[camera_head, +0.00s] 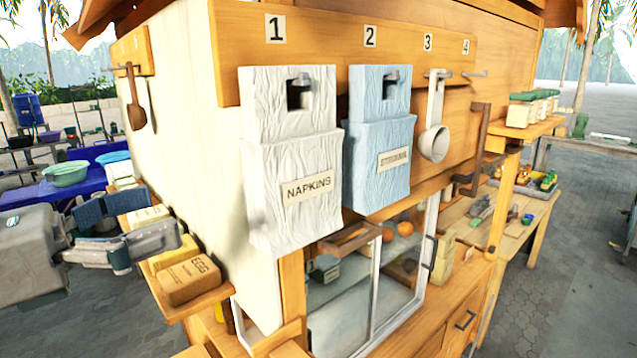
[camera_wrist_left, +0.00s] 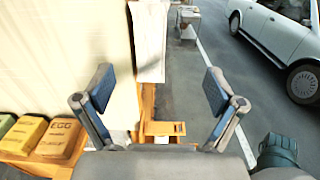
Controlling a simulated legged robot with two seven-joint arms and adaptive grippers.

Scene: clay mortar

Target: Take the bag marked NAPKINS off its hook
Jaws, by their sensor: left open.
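The white bag marked NAPKINS (camera_head: 292,165) hangs upright from the hook (camera_head: 299,82) under number 1 on the wooden board. The hook shows through the slot near the bag's top. In the left wrist view a white hanging panel, which looks like this bag's side (camera_wrist_left: 150,42), shows beyond the fingers. My left gripper (camera_head: 150,222) is open and empty at the left of the head view, to the left of the bag and apart from it. Both its fingers (camera_wrist_left: 158,88) are spread in the left wrist view. My right gripper is not in view.
A light blue bag (camera_head: 380,140) hangs close beside it under number 2, and a ladle (camera_head: 434,140) under number 3. A shelf with yellow and brown EGG boxes (camera_head: 188,278) sits just below my left gripper.

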